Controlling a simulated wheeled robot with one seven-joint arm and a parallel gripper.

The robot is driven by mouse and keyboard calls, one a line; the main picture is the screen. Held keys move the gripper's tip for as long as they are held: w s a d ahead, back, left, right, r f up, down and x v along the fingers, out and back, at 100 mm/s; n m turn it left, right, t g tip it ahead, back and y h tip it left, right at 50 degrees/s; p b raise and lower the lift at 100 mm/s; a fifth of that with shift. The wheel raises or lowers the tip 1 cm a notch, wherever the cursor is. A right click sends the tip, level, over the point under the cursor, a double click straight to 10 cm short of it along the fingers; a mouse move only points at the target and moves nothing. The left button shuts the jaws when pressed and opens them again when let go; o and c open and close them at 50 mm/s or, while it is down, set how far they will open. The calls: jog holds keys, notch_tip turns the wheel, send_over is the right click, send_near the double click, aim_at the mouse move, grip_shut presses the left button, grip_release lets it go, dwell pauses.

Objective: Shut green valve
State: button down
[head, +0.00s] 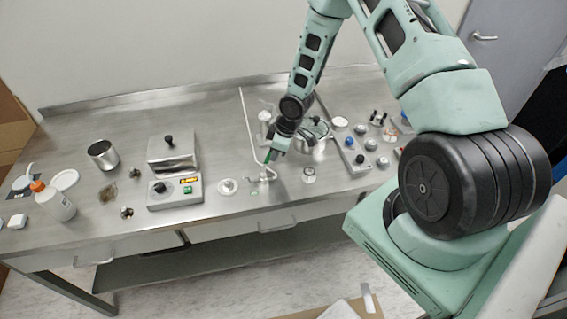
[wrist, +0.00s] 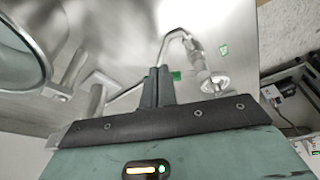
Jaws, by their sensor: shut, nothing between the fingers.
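The green valve shows as a small green handle (head: 268,155) at the tip of my arm, by a bent pale tube on the steel bench. In the wrist view a small green patch (wrist: 177,76), probably the same handle, sits just right of the fingertips. Its other parts are hidden behind my fingers, and I cannot tell which way it is turned. My gripper (head: 274,148) is shut and empty, pointing down at the valve. In the wrist view its closed fingers (wrist: 158,72) are beside the green patch; whether they touch it is unclear.
A metal tube (wrist: 181,33) bends past my fingertips to a fitting with a round end (wrist: 215,84). A steel pot (head: 306,138) stands just right of my gripper. Small knobbed parts crowd the right.

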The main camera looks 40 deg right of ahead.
jog(key=shift+w+a+n+g+y+p, duration=0.2)
jog(key=shift+w+n, duration=0.1)
jog(key=shift+n, duration=0.3)
jog(key=shift+w+a+n+g+y+p, duration=0.1)
jog(key=shift+w+n+p, duration=0.15)
jog(key=shift+n, duration=0.35)
jog(key=shift+s, duration=0.1)
jog(key=shift+s+a+b, duration=0.4)
jog(key=shift+a+b, duration=0.15)
